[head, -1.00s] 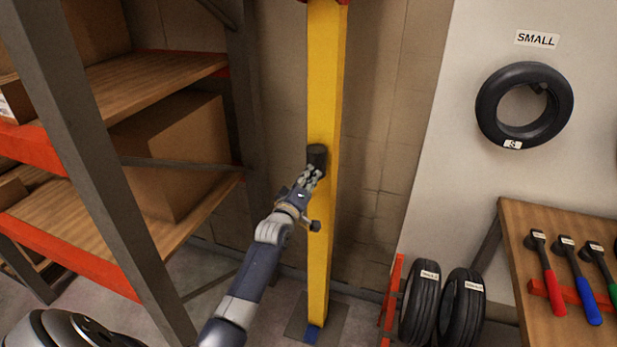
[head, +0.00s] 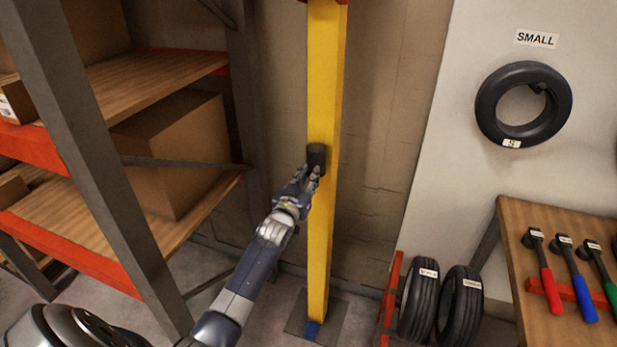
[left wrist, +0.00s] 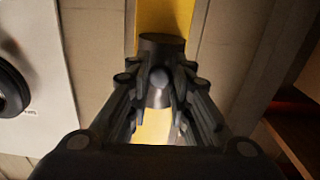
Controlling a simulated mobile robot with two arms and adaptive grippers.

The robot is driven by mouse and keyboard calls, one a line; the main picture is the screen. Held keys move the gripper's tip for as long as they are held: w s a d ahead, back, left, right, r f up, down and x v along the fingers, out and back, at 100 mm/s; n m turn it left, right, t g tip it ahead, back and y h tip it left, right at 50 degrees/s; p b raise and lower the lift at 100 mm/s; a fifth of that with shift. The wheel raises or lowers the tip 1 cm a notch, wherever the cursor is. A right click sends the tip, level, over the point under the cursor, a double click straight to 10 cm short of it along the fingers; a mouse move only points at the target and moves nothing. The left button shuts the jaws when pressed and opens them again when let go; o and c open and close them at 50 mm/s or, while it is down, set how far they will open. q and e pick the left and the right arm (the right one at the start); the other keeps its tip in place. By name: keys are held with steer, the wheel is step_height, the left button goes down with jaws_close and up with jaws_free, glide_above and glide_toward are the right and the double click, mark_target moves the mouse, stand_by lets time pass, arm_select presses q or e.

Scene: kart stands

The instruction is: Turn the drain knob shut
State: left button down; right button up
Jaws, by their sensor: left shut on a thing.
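The drain knob is a dark, round knob (head: 316,154) on the front of a yellow upright post (head: 323,240). In the left wrist view the knob (left wrist: 162,42) lies straight ahead, with a lighter grey rounded part below its dark rim. My left gripper (head: 315,173) reaches up to it from below left, and its fingers are shut on it. In the left wrist view the two fingers of the gripper (left wrist: 160,95) lie on either side of the knob. The fingers hide part of the knob, and no marking of its turn position shows. My right gripper is not in view.
A shelf rack (head: 110,190) with cardboard boxes stands left of the post. On the right are a wall tyre (head: 524,104) under a SMALL sign, two standing tyres (head: 440,303) and a wooden bench (head: 550,215) with coloured-handled tools. The wall beside the post is clear.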

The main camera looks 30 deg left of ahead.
arm_select(q)
steer(key=shift+f+m+b, duration=0.15)
steer(key=shift+m+b, duration=0.8)
steer(key=shift+m, duration=8.25)
steer(key=c, duration=1.4)
jaws_free()
steer(key=shift+c, duration=0.2)
